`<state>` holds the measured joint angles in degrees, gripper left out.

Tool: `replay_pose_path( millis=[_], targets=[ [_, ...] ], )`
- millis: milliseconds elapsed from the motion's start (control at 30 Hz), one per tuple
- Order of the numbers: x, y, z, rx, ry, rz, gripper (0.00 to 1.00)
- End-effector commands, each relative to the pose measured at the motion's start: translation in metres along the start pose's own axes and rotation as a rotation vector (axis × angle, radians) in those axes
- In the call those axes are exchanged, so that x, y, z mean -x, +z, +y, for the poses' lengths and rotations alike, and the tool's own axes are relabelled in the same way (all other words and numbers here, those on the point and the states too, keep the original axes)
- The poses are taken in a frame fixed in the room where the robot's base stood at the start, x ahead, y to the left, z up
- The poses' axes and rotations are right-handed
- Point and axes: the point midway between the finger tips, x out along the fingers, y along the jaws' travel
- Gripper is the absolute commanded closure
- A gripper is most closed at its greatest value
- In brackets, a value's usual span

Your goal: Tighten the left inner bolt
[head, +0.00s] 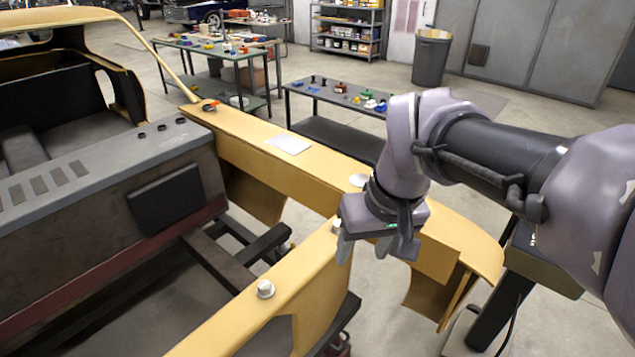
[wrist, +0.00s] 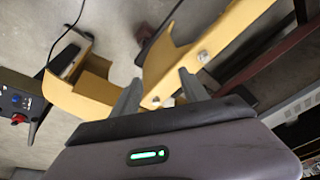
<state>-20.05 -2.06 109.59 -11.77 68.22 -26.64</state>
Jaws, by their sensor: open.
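Two pale bolts stand on the yellow inner rail (head: 300,280) of the car shell. One bolt (head: 265,289) is at the lower left in the head view. The other bolt (head: 337,226) is at the rail's far end, close beside my gripper (head: 363,257) and partly covered by it. In the wrist view my gripper (wrist: 159,80) is open, and the nearer bolt (wrist: 155,101) shows between its fingers, with no visible contact. The second bolt (wrist: 204,56) is farther along the rail. I cannot tell which one is the left inner bolt.
A second yellow rail (head: 260,133) runs behind, with a white patch (head: 288,145) and an orange-and-black tool (head: 210,106) on it. Tool carts (head: 330,95) and a bin (head: 431,58) stand farther back.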

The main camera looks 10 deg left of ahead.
Motion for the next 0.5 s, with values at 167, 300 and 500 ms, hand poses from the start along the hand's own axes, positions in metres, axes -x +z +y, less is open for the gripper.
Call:
replay_pose_path(
  millis=[167,300,500],
  targets=[
    [-0.011,-0.066,-0.052,0.296,-0.017,-0.113,0.48],
    [-0.046,-0.105,-0.112,0.581,-0.033,-0.213,0.48],
    [-0.088,-0.117,-0.161,0.798,-0.045,-0.285,0.48]
  ],
)
